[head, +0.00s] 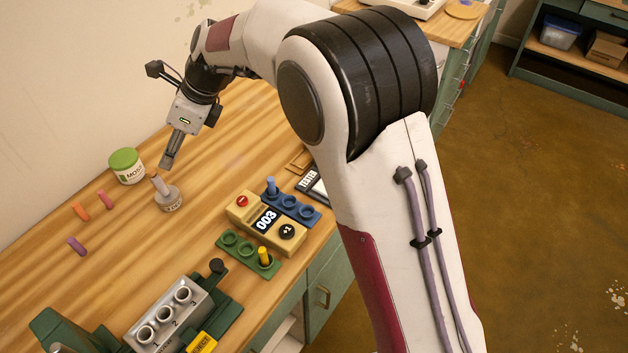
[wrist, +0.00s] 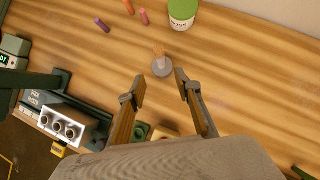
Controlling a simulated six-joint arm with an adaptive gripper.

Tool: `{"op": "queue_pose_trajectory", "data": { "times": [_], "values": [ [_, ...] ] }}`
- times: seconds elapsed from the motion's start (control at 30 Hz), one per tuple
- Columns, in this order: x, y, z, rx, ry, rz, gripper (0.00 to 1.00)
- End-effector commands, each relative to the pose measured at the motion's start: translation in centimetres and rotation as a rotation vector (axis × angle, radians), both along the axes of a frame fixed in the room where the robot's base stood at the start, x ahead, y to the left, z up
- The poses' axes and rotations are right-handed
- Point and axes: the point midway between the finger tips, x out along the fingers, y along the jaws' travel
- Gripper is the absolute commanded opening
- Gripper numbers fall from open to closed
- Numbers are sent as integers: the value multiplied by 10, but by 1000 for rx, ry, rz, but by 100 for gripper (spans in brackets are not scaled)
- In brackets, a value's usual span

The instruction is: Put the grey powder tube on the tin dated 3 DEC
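My gripper (head: 168,162) is open and empty above the table. Its two fingers show apart in the wrist view (wrist: 160,82), with bare wood between them. I cannot make out a grey powder tube or a tin dated 3 DEC in either view.
A green-lidded jar (head: 126,166) stands near the wall. Orange (head: 80,211), pink (head: 105,200) and purple (head: 76,246) tubes lie left.

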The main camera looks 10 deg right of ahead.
Motion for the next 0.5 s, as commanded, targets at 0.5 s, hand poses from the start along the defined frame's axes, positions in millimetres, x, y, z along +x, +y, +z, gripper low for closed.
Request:
{"op": "queue_pose_trajectory", "data": {
  "times": [0.5],
  "values": [
    [-23,-52,38,-84,-161,170,33]
  ]
}}
